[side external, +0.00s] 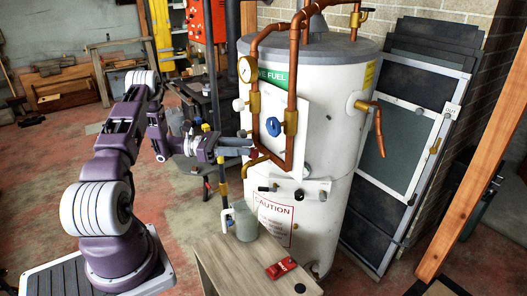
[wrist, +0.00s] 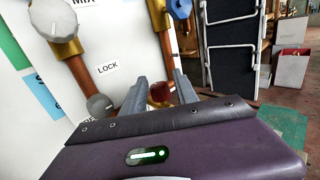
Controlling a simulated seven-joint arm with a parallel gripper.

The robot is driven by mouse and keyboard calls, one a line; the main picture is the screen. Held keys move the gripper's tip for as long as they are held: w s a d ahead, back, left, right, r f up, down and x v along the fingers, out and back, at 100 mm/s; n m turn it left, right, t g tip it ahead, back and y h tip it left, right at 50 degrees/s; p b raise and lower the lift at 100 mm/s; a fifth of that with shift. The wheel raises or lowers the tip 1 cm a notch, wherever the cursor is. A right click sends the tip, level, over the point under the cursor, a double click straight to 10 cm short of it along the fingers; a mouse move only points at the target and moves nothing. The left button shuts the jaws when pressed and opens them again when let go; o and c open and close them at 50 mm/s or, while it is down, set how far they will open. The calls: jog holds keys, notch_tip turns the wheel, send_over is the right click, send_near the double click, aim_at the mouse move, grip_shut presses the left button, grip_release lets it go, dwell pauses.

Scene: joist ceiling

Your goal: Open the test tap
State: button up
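My gripper (side external: 254,146) is level with the pipework on the front of the white cylinder (side external: 335,110). In the wrist view its two grey fingers (wrist: 160,78) stand apart. A dark red knob (wrist: 160,92) shows between them; I cannot tell whether they touch it. The side view does not show this knob, and no readable label marks the test tap. A grey knob (wrist: 98,105) is left of the fingers, below a LOCK label (wrist: 107,68). A larger grey knob (wrist: 52,18) and a blue handwheel (wrist: 180,8) are higher up; the handwheel (side external: 273,126) also shows in the side view.
A row of small controls (side external: 298,194) is lower on the cylinder. A wooden bench (side external: 240,262) with a jug (side external: 245,220) and a red object (side external: 281,268) stands below.

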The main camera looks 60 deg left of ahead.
jog(key=w+d+f, duration=0.1)
jog(key=w+d, duration=0.2)
jog(key=w, duration=0.2)
jog(key=shift+w+d+f+n, duration=0.15)
jog(key=shift+d+f+n, duration=0.1)
jog(key=shift+d+n, duration=0.05)
jog(key=shift+r+y, duration=0.1)
jog(key=shift+y, duration=0.3)
grip_shut()
